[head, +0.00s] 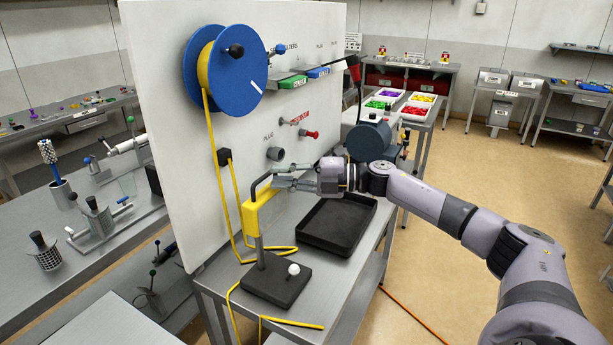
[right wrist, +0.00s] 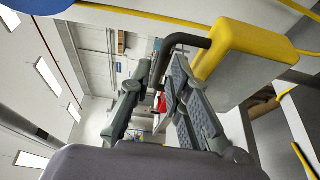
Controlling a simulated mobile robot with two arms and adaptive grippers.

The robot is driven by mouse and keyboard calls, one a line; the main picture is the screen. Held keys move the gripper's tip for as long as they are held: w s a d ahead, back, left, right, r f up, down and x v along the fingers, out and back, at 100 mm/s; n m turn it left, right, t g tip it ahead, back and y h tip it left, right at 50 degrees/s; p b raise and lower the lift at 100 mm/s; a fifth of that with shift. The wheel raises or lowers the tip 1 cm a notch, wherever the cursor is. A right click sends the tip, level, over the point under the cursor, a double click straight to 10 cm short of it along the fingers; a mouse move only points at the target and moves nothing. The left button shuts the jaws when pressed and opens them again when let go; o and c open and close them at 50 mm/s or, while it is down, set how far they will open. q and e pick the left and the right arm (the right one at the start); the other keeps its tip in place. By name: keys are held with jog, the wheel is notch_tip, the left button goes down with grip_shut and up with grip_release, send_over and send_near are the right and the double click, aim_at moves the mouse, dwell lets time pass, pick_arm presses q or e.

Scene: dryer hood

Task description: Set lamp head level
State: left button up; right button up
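The lamp head is a yellow block (head: 256,212) on a grey post above a black base (head: 276,281). It slants up to the right in the head view; I cannot tell how much of this is perspective. A bent black handle (head: 258,181) rises from it. My right gripper (head: 275,176) is open beside the handle, its fingers pointing left. In the right wrist view the fingers (right wrist: 152,88) are apart, the handle (right wrist: 166,52) shows just ahead between their tips, and the yellow head (right wrist: 232,55) is at upper right. Contact cannot be told. My left gripper is out of view.
A white panel (head: 170,150) stands behind the lamp, carrying a blue reel (head: 222,92) with a yellow cable and several knobs. A black tray (head: 338,226) lies right of the lamp on the grey bench. The cable runs close to the lamp head and base.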

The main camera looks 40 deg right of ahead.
jog(key=v, duration=0.7)
jog(key=shift+s+d, duration=0.15)
dwell(0.4)
